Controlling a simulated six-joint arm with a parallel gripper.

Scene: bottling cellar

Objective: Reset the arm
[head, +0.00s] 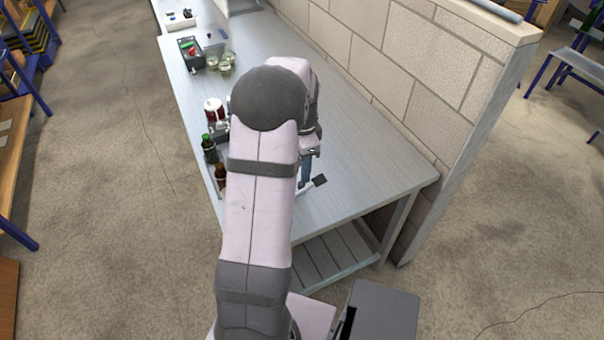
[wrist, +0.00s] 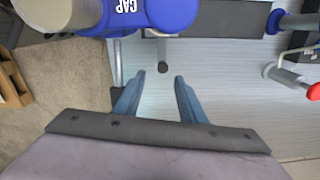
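My gripper (wrist: 160,76) shows in the wrist view as two blue fingers, spread apart with nothing between their tips. It is above the grey worktable (wrist: 220,75). In the head view the gripper (head: 306,170) is mostly hidden by my arm, which reaches over the table (head: 365,165). A blue device marked "CAP" (wrist: 120,12) is at the top of the wrist view, beyond the fingertips.
Farther back are a dark crate (head: 186,50) and glass jars (head: 226,66). A block wall (head: 400,70) borders the right. The table's right half looks clear.

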